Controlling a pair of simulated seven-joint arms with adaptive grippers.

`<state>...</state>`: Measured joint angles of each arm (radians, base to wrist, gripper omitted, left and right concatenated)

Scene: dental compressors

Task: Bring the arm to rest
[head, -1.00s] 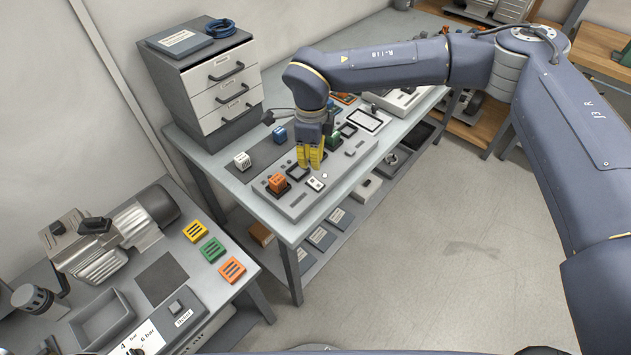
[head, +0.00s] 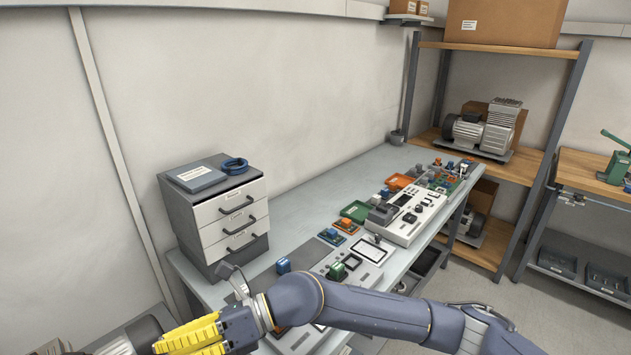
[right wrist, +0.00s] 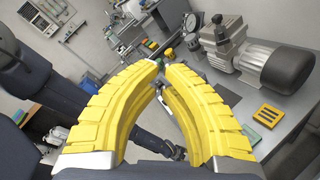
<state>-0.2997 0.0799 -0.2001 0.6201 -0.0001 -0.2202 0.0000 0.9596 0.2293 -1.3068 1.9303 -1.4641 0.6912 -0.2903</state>
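My right arm (head: 375,312) reaches across the bottom of the head view from the right. Its yellow-fingered gripper (head: 176,342) is at the lower left, in front of the drawer cabinet and clear of the bench. In the right wrist view the two fingers of the gripper (right wrist: 162,66) arch towards each other. My left gripper is in neither view.
A drawer cabinet (head: 232,222) stands on the long grey bench (head: 300,205). A grey device (head: 412,212) and several small blocks lie along it. Shelving with a compressor (head: 482,130) stands behind. The wrist view shows another compressor (right wrist: 245,55) and a yellow slotted block (right wrist: 268,116).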

